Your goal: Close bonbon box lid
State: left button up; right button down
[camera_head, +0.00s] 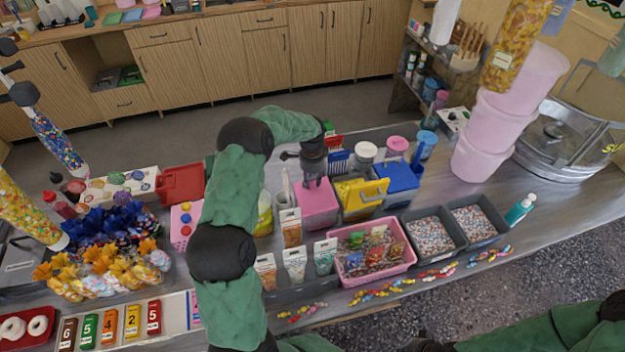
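Several lidded sweet boxes stand on the counter; I cannot tell for certain which one is the bonbon box. The pink box (317,212) is directly below my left gripper (315,183), and its pink top looks flat and closed over. The gripper points down, with its dark fingertips at or just above that top; I cannot tell if they touch. The fingers look close together, but their opening is unclear. To the right are a yellow box (354,205) with a raised handle-like part and a blue box (397,180). My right gripper is not in view.
A red box (180,184) stands left of my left arm. Paper packets (294,262) and a pink tray (378,277) of wrapped sweets lie in front. Grey bins (432,234) of sprinkles and a pink tub stack (482,148) are at the right.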

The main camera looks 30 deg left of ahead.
pick_arm(q)
jog(key=shift+w+a+r, duration=0.1)
jog(key=shift+w+a, duration=0.1)
jog(key=shift+a, duration=0.15)
jog(key=shift+r, duration=0.45)
notch_tip(320, 180, up, 12)
jog(key=p, duration=0.7)
jog(key=shift+s+d, duration=0.1)
jog(key=shift+d, duration=0.05)
